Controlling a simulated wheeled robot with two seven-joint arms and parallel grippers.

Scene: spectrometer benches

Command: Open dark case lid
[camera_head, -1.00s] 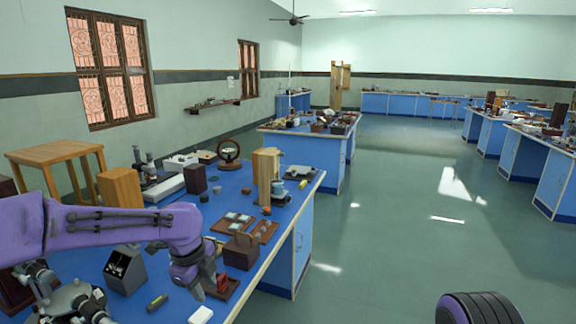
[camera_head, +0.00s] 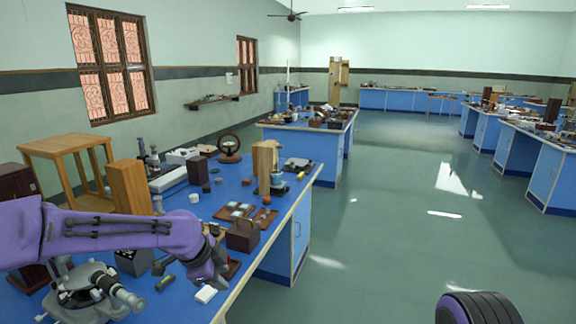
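A small dark brown box with a handle-like top (camera_head: 242,236) stands on the near blue bench, right of my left wrist. It looks shut. A larger dark reddish-brown case (camera_head: 18,181) stands at the far left, partly cut off by the frame edge and my arm. I cannot tell which is the dark case meant. My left gripper (camera_head: 217,284) points down over the bench's right side, just in front of the small brown box. Its fingers are small and dark, and their opening is unclear.
A white block (camera_head: 205,294) and a small dark cylinder (camera_head: 165,283) lie near the gripper. A wooden block (camera_head: 265,166) stands farther back. The floor (camera_head: 400,255) right of the bench is clear.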

